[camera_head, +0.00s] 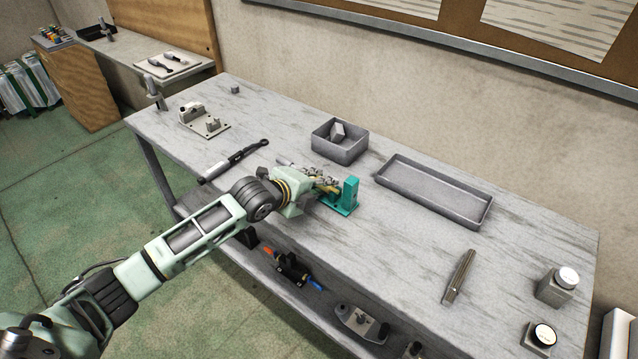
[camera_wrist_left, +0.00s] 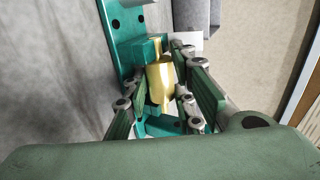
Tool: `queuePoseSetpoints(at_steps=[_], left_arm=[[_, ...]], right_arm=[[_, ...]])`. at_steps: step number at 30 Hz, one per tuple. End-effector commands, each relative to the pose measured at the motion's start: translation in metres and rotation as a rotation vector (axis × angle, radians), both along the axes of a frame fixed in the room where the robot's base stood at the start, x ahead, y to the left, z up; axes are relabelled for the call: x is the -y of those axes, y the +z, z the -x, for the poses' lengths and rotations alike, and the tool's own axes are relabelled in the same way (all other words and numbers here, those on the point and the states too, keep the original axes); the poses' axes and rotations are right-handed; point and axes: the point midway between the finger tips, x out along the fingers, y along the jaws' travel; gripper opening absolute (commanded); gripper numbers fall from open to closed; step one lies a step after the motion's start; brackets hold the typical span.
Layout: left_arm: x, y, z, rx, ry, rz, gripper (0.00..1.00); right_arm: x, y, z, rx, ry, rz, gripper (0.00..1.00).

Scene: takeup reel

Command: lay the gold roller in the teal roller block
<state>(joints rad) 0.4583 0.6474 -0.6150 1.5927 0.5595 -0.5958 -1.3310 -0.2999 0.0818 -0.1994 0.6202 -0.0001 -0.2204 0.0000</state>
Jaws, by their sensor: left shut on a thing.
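The teal roller block (camera_head: 349,193) stands on the grey workbench, near the middle of its front side. In the left wrist view its teal plate and posts (camera_wrist_left: 121,24) lie around and beyond the fingers. My left gripper (camera_head: 326,185) reaches in from the left right at the block. It is shut on the gold roller (camera_wrist_left: 160,84), which shows between the two fingers in the left wrist view. The roller is close to the teal posts; I cannot tell whether it rests in them. In the head view the fingers mostly hide the roller. My right gripper is not in view.
A square grey bin (camera_head: 340,151) with a block in it stands behind the gripper. A long grey tray (camera_head: 462,209) lies to the right.

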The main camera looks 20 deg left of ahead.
Motion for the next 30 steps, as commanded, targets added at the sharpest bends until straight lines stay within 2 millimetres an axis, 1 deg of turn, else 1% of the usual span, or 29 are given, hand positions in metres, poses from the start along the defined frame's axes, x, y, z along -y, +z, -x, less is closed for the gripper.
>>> queuePoseSetpoints(at_steps=[3,4,9,11,30], left_arm=[[0.0000,-0.0047,0.0003,-0.002,0.001,0.000,0.00],[0.0000,-0.0039,0.0003,-0.002,0.001,0.000,0.26],[0.0000,-0.0044,0.0006,-0.003,0.001,0.000,0.41],[0.0000,-0.0044,0.0006,-0.003,0.001,0.000,0.46],[-0.0001,-0.0042,0.0009,-0.004,0.001,-0.001,0.46]], right_arm=[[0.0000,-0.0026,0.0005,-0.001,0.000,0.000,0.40],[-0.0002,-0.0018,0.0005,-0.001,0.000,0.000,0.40],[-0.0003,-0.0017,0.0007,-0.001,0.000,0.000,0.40],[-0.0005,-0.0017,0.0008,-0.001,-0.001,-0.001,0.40],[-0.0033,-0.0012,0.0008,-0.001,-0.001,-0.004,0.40]])
